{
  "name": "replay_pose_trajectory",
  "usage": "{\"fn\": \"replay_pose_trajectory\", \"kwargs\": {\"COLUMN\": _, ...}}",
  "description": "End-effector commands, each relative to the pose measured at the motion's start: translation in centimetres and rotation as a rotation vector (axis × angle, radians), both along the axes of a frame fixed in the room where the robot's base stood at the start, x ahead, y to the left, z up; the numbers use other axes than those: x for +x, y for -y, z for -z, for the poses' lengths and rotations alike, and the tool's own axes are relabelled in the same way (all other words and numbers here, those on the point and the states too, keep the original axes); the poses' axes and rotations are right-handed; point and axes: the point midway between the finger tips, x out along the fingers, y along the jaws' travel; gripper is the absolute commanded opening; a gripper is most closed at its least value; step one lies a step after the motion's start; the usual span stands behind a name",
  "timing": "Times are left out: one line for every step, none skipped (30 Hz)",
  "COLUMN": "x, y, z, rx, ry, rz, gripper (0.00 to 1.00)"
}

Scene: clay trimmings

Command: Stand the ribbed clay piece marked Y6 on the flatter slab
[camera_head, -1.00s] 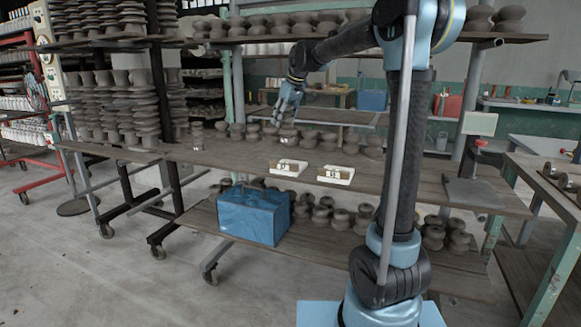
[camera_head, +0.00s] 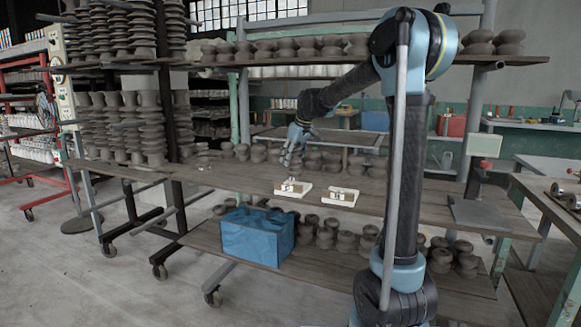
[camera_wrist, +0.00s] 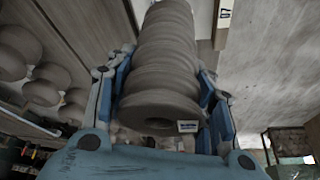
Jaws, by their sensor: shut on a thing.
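My gripper (camera_wrist: 160,100) is shut on a grey ribbed clay piece (camera_wrist: 165,60). The piece runs away from the wrist camera, with its holed end nearest and a small white label on it, too small to read. In the head view my gripper (camera_head: 287,160) is above the shelf, just behind and above the left pale slab (camera_head: 300,191). The right pale slab (camera_head: 342,197) lies beside it. Both carry dark marks that I cannot read, and I cannot tell surely which is flatter. A marked pale slab edge (camera_wrist: 221,28) shows in the wrist view.
Several clay pieces stand along the back of the wooden shelf (camera_head: 225,178), close behind my gripper. A blue crate (camera_head: 255,237) is on the lower shelf. A grey sheet (camera_head: 481,214) lies at the right. Bare wood surrounds the slabs.

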Motion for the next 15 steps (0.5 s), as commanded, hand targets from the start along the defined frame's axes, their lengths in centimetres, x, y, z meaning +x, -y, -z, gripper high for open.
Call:
{"fn": "replay_pose_trajectory", "kwargs": {"x": 0.0, "y": 0.0, "z": 0.7, "rx": 0.000, "ry": 0.000, "rz": 0.000, "gripper": 0.05}}
{"fn": "replay_pose_trajectory", "kwargs": {"x": 0.0, "y": 0.0, "z": 1.1, "rx": 0.000, "ry": 0.000, "rz": 0.000, "gripper": 0.05}}
{"fn": "replay_pose_trajectory", "kwargs": {"x": 0.0, "y": 0.0, "z": 1.7, "rx": 0.000, "ry": 0.000, "rz": 0.000, "gripper": 0.05}}
{"fn": "replay_pose_trajectory", "kwargs": {"x": 0.0, "y": 0.0, "z": 2.0, "rx": 0.000, "ry": 0.000, "rz": 0.000, "gripper": 0.05}}
{"fn": "replay_pose_trajectory", "kwargs": {"x": 0.0, "y": 0.0, "z": 2.3, "rx": 0.000, "ry": 0.000, "rz": 0.000, "gripper": 0.05}}
{"fn": "replay_pose_trajectory", "kwargs": {"x": 0.0, "y": 0.0, "z": 2.6, "rx": 0.000, "ry": 0.000, "rz": 0.000, "gripper": 0.05}}
{"fn": "replay_pose_trajectory", "kwargs": {"x": 0.0, "y": 0.0, "z": 2.7, "rx": 0.000, "ry": 0.000, "rz": 0.000, "gripper": 0.05}}
{"fn": "replay_pose_trajectory", "kwargs": {"x": 0.0, "y": 0.0, "z": 2.8, "rx": 0.000, "ry": 0.000, "rz": 0.000, "gripper": 0.05}}
{"fn": "replay_pose_trajectory", "kwargs": {"x": 0.0, "y": 0.0, "z": 2.8, "rx": 0.000, "ry": 0.000, "rz": 0.000, "gripper": 0.05}}
{"fn": "replay_pose_trajectory", "kwargs": {"x": 0.0, "y": 0.0, "z": 2.7, "rx": 0.000, "ry": 0.000, "rz": 0.000, "gripper": 0.05}}
{"fn": "replay_pose_trajectory", "kwargs": {"x": 0.0, "y": 0.0, "z": 2.7, "rx": 0.000, "ry": 0.000, "rz": 0.000, "gripper": 0.05}}
{"fn": "replay_pose_trajectory", "kwargs": {"x": 0.0, "y": 0.0, "z": 2.7, "rx": 0.000, "ry": 0.000, "rz": 0.000, "gripper": 0.05}}
{"fn": "replay_pose_trajectory", "kwargs": {"x": 0.0, "y": 0.0, "z": 2.7, "rx": 0.000, "ry": 0.000, "rz": 0.000, "gripper": 0.05}}
{"fn": "replay_pose_trajectory", "kwargs": {"x": 0.0, "y": 0.0, "z": 2.7, "rx": 0.000, "ry": 0.000, "rz": 0.000, "gripper": 0.05}}
{"fn": "replay_pose_trajectory", "kwargs": {"x": 0.0, "y": 0.0, "z": 2.8, "rx": 0.000, "ry": 0.000, "rz": 0.000, "gripper": 0.05}}
